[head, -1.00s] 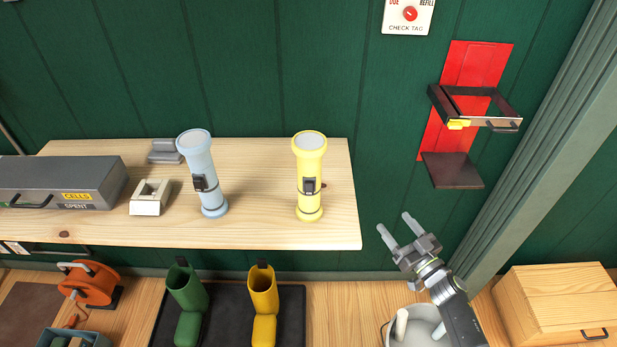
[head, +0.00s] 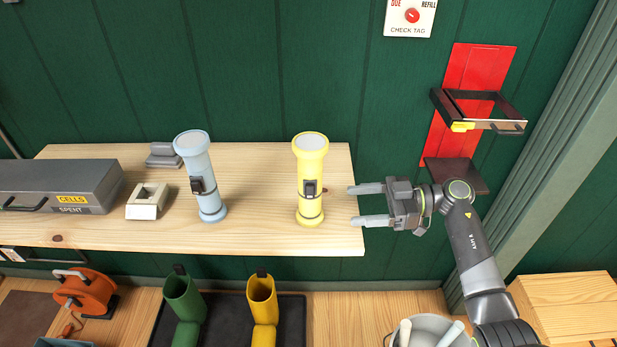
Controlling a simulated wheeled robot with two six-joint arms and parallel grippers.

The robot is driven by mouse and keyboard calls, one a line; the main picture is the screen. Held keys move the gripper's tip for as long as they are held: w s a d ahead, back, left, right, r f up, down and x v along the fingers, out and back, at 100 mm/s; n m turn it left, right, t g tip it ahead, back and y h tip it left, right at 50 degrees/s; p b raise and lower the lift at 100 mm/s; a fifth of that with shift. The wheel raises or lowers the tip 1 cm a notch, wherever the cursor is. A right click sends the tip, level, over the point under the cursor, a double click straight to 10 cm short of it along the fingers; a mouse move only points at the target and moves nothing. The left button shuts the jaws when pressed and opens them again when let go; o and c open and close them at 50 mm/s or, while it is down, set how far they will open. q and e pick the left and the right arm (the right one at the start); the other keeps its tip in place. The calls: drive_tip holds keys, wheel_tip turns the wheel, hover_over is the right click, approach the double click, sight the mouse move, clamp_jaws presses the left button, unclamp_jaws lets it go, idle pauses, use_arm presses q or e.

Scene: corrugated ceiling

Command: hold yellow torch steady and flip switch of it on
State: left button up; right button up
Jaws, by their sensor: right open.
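The yellow torch (head: 310,170) stands upright on the right part of the wooden shelf (head: 270,235), lens end up. Its dark switch (head: 310,188) faces me on the lower half of the body. My right gripper (head: 352,204) is open and empty at the shelf's right end. Its two fingers point left toward the torch, with a gap between fingertips and torch. My left gripper is not in view.
A light blue torch (head: 202,175) stands left of the yellow one. Further left are a cream holder (head: 147,202) and a grey case (head: 60,185). A red wall bracket (head: 470,95) is at upper right.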

sight(316, 208)
drive_tip(key=a+b, duration=0.2)
drive_tip(key=a, duration=0.1)
drive_tip(key=a+f, duration=0.1)
drive_tip(key=a, duration=0.1)
drive_tip(key=shift+a+b, duration=0.2)
drive_tip(key=shift+b, duration=0.2)
drive_tip(key=a+p, duration=0.1)
drive_tip(key=a, duration=0.2)
drive_tip(key=shift+r, duration=0.2)
drive_tip(key=shift+a+f+p, duration=0.2)
drive_tip(key=shift+a+p, duration=0.2)
drive_tip(key=shift+a, duration=0.35)
